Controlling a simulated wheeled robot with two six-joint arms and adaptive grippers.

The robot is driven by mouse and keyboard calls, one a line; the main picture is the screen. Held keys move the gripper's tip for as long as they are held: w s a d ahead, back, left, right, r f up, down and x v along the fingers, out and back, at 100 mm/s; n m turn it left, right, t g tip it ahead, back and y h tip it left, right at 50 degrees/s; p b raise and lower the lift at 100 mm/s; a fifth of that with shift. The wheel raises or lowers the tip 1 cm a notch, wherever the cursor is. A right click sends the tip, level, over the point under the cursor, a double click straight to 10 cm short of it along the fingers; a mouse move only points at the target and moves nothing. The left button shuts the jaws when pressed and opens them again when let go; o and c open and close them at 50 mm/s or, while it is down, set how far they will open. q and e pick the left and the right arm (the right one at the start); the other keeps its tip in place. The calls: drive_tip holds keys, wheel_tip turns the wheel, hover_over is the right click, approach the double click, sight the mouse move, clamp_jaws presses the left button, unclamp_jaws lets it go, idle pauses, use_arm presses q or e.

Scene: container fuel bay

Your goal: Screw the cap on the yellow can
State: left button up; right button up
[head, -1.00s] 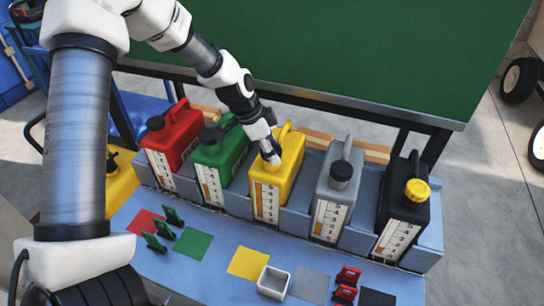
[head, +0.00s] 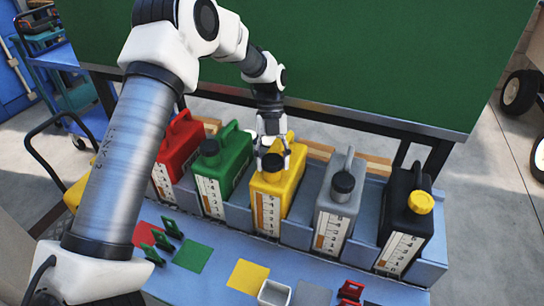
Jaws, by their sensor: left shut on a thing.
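The yellow can (head: 272,204) stands upright in its bay in the middle of the row of cans. The gripper points down from above and is shut on the cap. I cannot tell how far the cap is turned onto the neck. My right gripper is not in view.
A red can (head: 180,148) and a green can (head: 224,172) stand to the left; a grey can (head: 340,205) and a black can (head: 407,218) with a yellow cap stand right. A white tray (head: 274,294), coloured squares and clips lie in front.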

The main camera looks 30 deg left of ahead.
use_arm(q)
drive_tip(key=o, duration=0.9)
drive_tip(key=shift+w, duration=0.15)
drive_tip(key=shift+o, duration=1)
